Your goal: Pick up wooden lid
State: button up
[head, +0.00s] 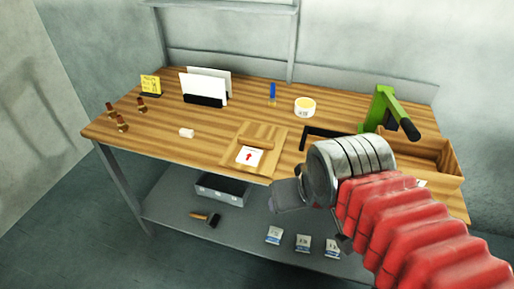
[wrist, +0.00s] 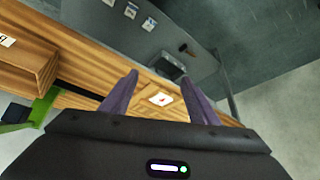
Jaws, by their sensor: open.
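The wooden lid (head: 270,152) lies flat on the wooden workbench in the head view, near the front middle. It has a bar handle on top and a white label with a red arrow. In the wrist view its label (wrist: 160,99) shows between my fingers, some way beyond them. My gripper (head: 278,196) is in front of the bench's front edge, to the right of the lid and apart from it. Its two fingers (wrist: 160,76) are spread with nothing between them.
An open wooden box (head: 447,175) stands at the bench's right, beside a green lever tool (head: 380,108). A black bracket (head: 318,132) lies right of the lid. A tape roll (head: 305,106) is behind it, a small pale block (head: 186,132) left. The lower shelf (head: 170,206) holds a grey bin.

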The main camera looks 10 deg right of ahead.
aim_at(256, 144)
jog(key=k, duration=0.45)
jog(key=z, duration=0.45)
jog(key=i, duration=0.8)
jog(key=u, duration=1.8)
